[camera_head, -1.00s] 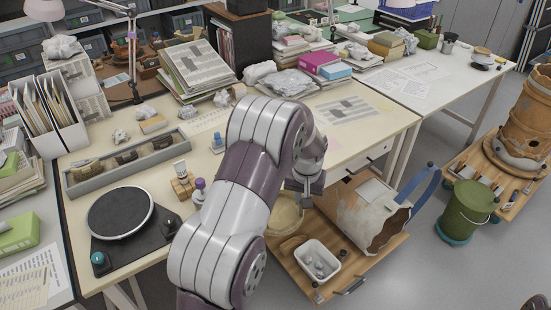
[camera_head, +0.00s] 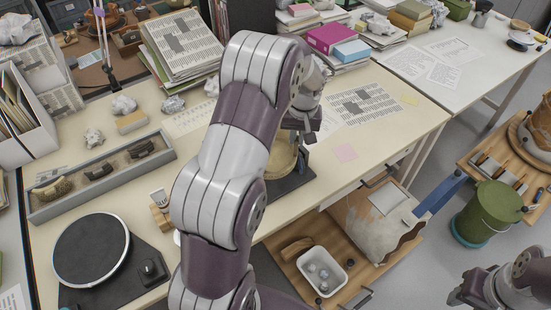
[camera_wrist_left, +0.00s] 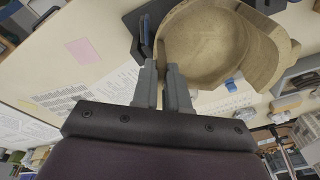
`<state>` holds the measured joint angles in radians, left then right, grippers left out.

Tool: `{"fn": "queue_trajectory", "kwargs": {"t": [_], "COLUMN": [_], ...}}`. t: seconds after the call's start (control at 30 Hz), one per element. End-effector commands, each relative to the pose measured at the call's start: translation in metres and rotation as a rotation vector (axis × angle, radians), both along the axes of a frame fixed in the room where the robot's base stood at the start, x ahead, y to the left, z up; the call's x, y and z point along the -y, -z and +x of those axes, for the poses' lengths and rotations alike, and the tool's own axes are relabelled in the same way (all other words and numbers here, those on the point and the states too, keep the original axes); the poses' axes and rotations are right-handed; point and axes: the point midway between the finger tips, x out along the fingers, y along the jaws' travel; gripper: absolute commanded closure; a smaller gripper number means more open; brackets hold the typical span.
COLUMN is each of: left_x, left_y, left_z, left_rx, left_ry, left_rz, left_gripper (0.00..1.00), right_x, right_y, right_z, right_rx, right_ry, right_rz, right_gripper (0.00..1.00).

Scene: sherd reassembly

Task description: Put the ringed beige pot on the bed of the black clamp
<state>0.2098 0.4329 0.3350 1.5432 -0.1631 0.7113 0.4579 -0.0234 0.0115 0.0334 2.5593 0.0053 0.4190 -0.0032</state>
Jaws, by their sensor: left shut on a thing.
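The beige pot (camera_head: 281,157) is partly hidden behind my left arm in the head view, at the front edge of the cream table. In the left wrist view the pot (camera_wrist_left: 208,48) shows as an open, hollow bowl with a higher, broken-edged wall at right. My left gripper (camera_wrist_left: 162,70) is shut on the pot's rim. The black clamp (camera_head: 293,184) lies on the table under and beside the pot; its dark base and an upright blue-black part (camera_wrist_left: 146,36) show in the wrist view. I cannot tell whether the pot touches the bed. My right gripper (camera_head: 466,291) is at the lower right.
A black turntable (camera_head: 91,249) and a grey tray of sherds (camera_head: 104,180) stand left on the table. A printed sheet (camera_head: 362,103) and a pink note (camera_head: 345,153) lie right of the clamp. A low wooden cart with a white tub (camera_head: 321,270) stands below.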

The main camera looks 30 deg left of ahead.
Motion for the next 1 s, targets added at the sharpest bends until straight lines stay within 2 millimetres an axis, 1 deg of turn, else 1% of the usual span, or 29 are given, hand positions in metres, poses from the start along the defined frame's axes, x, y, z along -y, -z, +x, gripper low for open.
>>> {"fn": "queue_trajectory", "kwargs": {"t": [0.1,0.2,0.37,0.57,0.87,0.9,0.97,1.0], "left_x": [0.001,0.001,0.001,0.001,0.001,0.001,0.001,0.001], "left_y": [0.025,0.044,0.060,0.091,0.095,0.097,0.096,0.096], "left_z": [-0.002,-0.002,-0.001,-0.002,-0.001,-0.002,-0.002,-0.002], "left_rx": [-0.006,-0.006,-0.002,-0.004,-0.001,-0.003,-0.003,-0.003], "left_ry": [0.000,0.001,0.001,0.001,0.000,0.000,0.000,0.000], "left_rz": [-0.001,-0.001,0.000,-0.001,-0.001,-0.001,-0.001,-0.001], "left_gripper": [1.00,1.00,1.00,1.00,1.00,0.83,0.64,0.61], "right_x": [0.000,0.000,0.000,0.000,0.000,0.000,0.000,0.000], "right_y": [-0.002,-0.003,-0.004,-0.006,-0.004,-0.004,-0.004,-0.004], "right_z": [0.000,0.000,0.000,0.000,0.000,0.000,0.000,0.000], "right_rx": [0.000,0.000,0.000,0.000,0.000,0.000,0.000,0.000], "right_ry": [0.000,0.000,0.000,0.000,0.000,0.000,0.000,0.000], "right_rz": [0.000,0.000,0.000,0.000,0.000,0.000,0.000,0.000], "right_gripper": [0.57,0.57,0.57,0.57,0.57,0.57,0.57,0.57]}}
